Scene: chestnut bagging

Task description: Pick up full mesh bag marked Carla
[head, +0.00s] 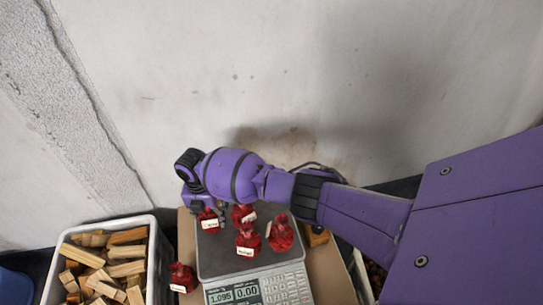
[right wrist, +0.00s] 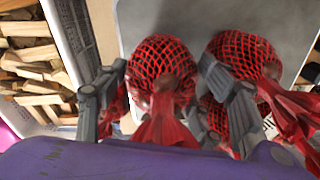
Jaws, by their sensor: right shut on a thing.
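Several red mesh bags with white name tags sit on the scale. One bag (head: 208,217) is at the back left under my right gripper (head: 197,203), another (head: 243,213) is beside it, and two more (head: 248,240) (head: 281,233) are in front. The names on the tags are too small to read, so I cannot tell which is Carla's. In the right wrist view my right gripper (right wrist: 163,98) is shut on a full red mesh bag (right wrist: 162,70). A second bag (right wrist: 243,52) is right beside its right finger. My left gripper is not in view.
The scale (head: 255,268) shows 1.095 and 0.00. Another tagged red bag (head: 183,277) lies off its left front corner. A concrete wall (head: 230,80) closes off the back.

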